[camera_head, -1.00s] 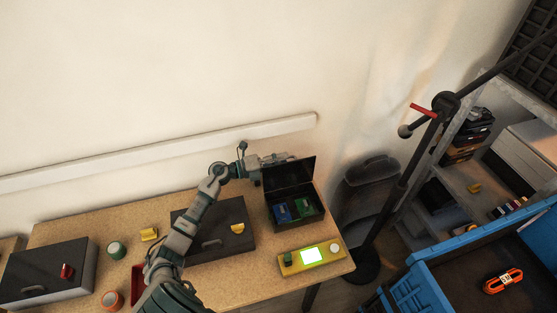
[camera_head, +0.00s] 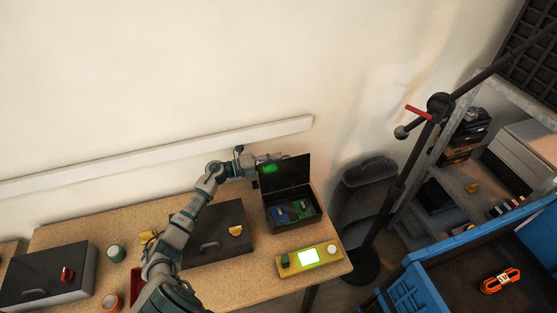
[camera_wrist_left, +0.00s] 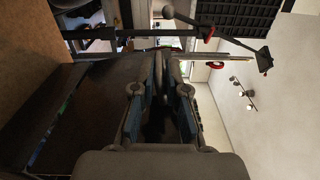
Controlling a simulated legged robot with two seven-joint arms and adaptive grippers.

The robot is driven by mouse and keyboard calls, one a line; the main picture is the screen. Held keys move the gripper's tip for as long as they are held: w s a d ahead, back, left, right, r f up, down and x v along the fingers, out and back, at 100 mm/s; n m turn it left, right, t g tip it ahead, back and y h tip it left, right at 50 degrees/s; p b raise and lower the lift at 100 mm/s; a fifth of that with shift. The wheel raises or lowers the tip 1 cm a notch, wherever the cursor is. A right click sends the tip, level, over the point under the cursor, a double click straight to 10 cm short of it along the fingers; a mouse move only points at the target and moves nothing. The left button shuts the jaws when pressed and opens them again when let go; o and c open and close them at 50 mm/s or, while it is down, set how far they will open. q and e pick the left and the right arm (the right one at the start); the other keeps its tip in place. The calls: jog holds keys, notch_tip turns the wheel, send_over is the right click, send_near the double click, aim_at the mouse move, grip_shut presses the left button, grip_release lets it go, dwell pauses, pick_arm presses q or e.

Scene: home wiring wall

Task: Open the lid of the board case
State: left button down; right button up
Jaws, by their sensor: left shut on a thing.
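The black board case (camera_head: 316,222) stands on the wooden table with its lid (camera_head: 290,174) raised nearly upright. A blue board (camera_head: 279,214) and a green board (camera_head: 302,208) sit inside. My left gripper (camera_head: 257,168) is at the lid's upper left edge, its tips partly hidden behind the lid. In the left wrist view, the gripper (camera_wrist_left: 170,78) is closed on the edge of the dark lid (camera_wrist_left: 85,115). My right gripper is not in view.
A yellow device (camera_head: 292,268) with a lit screen stands in front of the case. A closed dark case (camera_head: 235,245) lies left of it. A grey case (camera_head: 50,265) is at the far left. A dark stand (camera_head: 385,225) and blue crate (camera_head: 425,290) are on the right.

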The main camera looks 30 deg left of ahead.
pick_arm(q)
jog(key=c, duration=1.3)
grip_release()
jog(key=shift+s+a+f, duration=0.1)
jog(key=shift+a+f, duration=0.1)
jog(key=shift+a, duration=0.2)
jog(key=shift+c, duration=0.2)
jog(key=shift+o, duration=0.5)
jog(key=shift+s+a, duration=0.25)
jog(key=shift+a, duration=0.15)
jog(key=v, duration=1.2)
jog(key=shift+w+a+f, duration=0.1)
jog(key=shift+a+f, duration=0.05)
jog(key=shift+a, duration=0.15)
